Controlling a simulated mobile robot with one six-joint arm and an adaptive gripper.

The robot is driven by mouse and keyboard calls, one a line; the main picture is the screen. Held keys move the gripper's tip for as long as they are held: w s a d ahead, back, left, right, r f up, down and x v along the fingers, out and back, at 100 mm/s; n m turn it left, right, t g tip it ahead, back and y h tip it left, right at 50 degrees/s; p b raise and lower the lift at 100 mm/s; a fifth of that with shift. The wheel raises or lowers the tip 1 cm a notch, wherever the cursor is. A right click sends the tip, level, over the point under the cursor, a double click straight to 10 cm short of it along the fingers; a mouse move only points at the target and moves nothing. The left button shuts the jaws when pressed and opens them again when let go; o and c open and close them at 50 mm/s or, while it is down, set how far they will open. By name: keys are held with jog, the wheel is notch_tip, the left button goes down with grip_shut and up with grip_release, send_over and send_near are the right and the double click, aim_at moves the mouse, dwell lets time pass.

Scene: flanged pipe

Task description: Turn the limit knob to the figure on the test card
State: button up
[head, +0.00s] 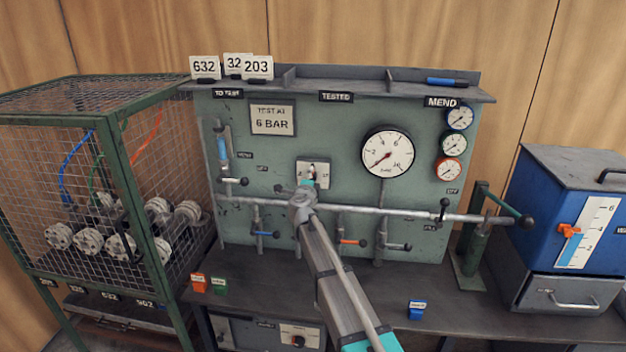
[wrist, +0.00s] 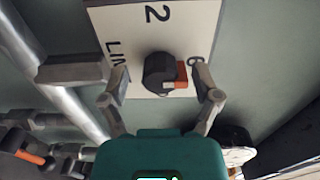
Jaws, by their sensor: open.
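The test card (head: 272,118) on the green panel reads "TEST AT 6 BAR". The limit knob (wrist: 158,72) is dark and round with an orange mark (wrist: 181,75) on its right side in the wrist view. Its white plate (wrist: 110,18) shows a "2" at the top, part of a "6" at the right and the letters "LIM". The orange mark is close to the "6", partly covered by a finger. My gripper (wrist: 160,85) is open, one finger on each side of the knob; contact cannot be told. In the head view the plate (head: 323,168) shows behind my gripper (head: 307,188), which hides part of it.
A pipe (head: 390,211) with several small levers crosses the panel below the knob. A large gauge (head: 388,152) is to the right. A mesh cage (head: 60,110) stands left, a blue box (head: 575,190) right.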

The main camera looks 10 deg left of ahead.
jog(key=s, duration=1.1)
jog(key=shift+s+a, duration=0.2)
jog(key=shift+s, duration=0.1)
jog(key=s+d+f+n+g+p, duration=0.3)
jog(key=s+d+n+g, duration=0.3)
jog(key=s+d, duration=0.3)
jog(key=s+d+f+n+g+p, duration=0.3)
jog(key=s+d+n+g, duration=0.3)
jog(key=s+d, duration=0.4)
jog(key=s+d+f+n+g+p, duration=0.3)
jog(key=s+d+n+g, duration=0.3)
jog(key=s+d, duration=0.4)
jog(key=shift+d+f+y, duration=0.2)
jog(key=shift+d+y, duration=0.1)
jog(key=shift+d, duration=0.15)
